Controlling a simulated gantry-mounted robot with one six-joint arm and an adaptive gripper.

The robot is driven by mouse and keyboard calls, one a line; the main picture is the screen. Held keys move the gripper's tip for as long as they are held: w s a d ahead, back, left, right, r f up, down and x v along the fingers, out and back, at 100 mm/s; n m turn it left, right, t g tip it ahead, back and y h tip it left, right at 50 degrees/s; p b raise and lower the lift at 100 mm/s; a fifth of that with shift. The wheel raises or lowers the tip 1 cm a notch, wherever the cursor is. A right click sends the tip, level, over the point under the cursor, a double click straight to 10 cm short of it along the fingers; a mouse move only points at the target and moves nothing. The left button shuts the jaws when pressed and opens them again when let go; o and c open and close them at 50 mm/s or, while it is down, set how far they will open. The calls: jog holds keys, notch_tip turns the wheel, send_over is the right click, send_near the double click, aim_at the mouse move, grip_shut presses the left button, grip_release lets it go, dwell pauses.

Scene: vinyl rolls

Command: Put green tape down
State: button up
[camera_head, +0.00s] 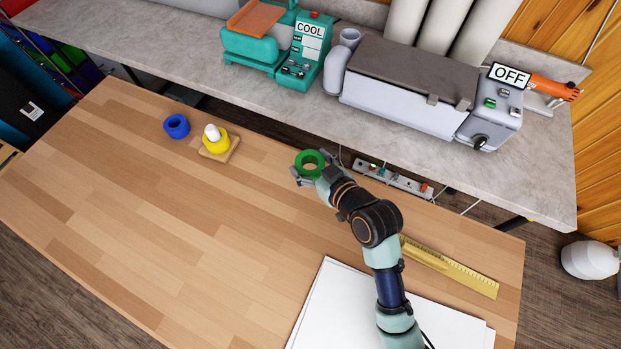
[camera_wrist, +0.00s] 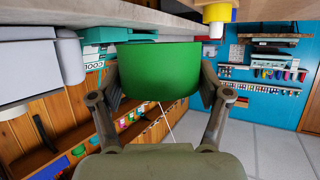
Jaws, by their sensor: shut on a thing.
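The green tape (camera_head: 309,154) is a short, thick ring near the back edge of the wooden table (camera_head: 180,235). My gripper (camera_head: 308,166) is shut on it, with a finger on each side. In the wrist view the green tape (camera_wrist: 159,70) fills the space between the two fingers of my gripper (camera_wrist: 160,85). I cannot tell the exact gap between the tape and the tabletop. A yellow tape (camera_head: 216,146) sits around a white post on a small wooden base (camera_head: 220,155), to the left of my gripper. It also shows in the wrist view (camera_wrist: 217,31).
A blue tape (camera_head: 176,126) lies left of the yellow one. A ruler (camera_head: 450,266) and white sheets (camera_head: 335,300) lie on the right. A grey counter (camera_head: 185,54) behind holds a teal machine (camera_head: 254,46) and a grey machine (camera_head: 405,87). The table's left and middle are clear.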

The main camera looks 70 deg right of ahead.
notch_tip(320, 180, down, 8)
jog(key=shift+r, duration=0.25)
jog(key=shift+s+a+f+b, duration=0.1)
jog(key=shift+f+b, duration=0.65)
jog(key=shift+f, duration=0.1)
jog(key=o, duration=1.2)
jog(key=shift+f, duration=0.15)
jog(key=shift+o, duration=0.2)
jog(key=shift+r+p, duration=0.55)
jog(key=shift+r, duration=0.2)
jog(key=b+v, duration=0.1)
jog(key=v, duration=1.1)
jog(key=shift+r, duration=0.2)
